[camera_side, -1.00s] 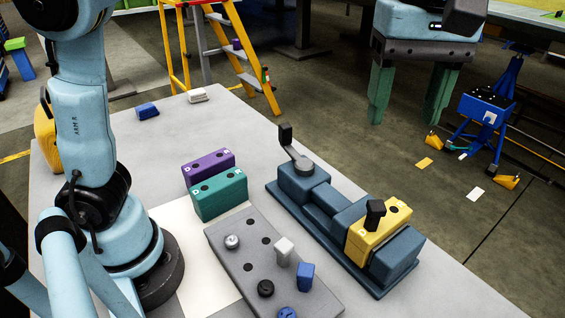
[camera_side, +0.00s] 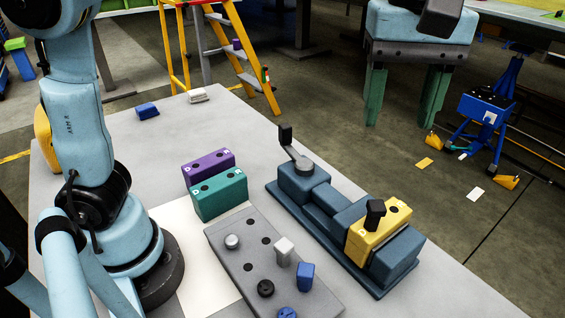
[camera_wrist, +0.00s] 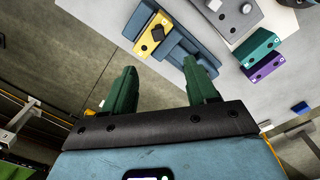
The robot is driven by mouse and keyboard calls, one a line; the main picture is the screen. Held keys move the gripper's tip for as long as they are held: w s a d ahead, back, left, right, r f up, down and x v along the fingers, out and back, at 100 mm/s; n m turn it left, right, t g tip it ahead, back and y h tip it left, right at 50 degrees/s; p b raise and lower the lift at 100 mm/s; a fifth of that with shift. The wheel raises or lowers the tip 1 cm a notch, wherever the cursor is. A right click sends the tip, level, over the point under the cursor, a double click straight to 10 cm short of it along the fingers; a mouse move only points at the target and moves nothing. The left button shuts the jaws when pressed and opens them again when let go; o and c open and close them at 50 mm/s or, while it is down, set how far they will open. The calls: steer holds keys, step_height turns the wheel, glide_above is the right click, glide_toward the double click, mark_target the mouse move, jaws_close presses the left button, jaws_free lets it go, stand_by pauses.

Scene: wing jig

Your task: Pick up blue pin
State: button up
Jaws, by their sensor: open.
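The blue pin (camera_side: 305,276) stands upright in the grey pin board (camera_side: 225,246), near its right edge in the side view. A second blue round piece (camera_side: 287,313) is cut off by the bottom edge. My gripper (camera_side: 402,122) is open and empty, with two green fingers, high at the upper right and well away from the board. In the wrist view, my gripper (camera_wrist: 160,68) has nothing between its fingers. The board (camera_wrist: 228,22) shows only partly at the top there.
A dark blue jig (camera_side: 335,213) holds a yellow block (camera_side: 378,232) and has an upright black-tipped lever. Purple (camera_side: 208,166) and teal (camera_side: 219,194) blocks stand left of it. A small blue block (camera_side: 147,110) and a white one lie at the table's far end.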

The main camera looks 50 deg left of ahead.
steer(key=s+a+f+m+t+h, duration=0.1)
steer(key=s+a+f+m, duration=0.1)
steer(key=s+f+m, duration=0.5)
steer(key=m+t+h, duration=0.2)
steer(key=m, duration=1)
glide_toward(305, 269)
steer(key=shift+x, duration=5.1)
steer(key=shift+c, duration=0.4)
steer(key=c, duration=1)
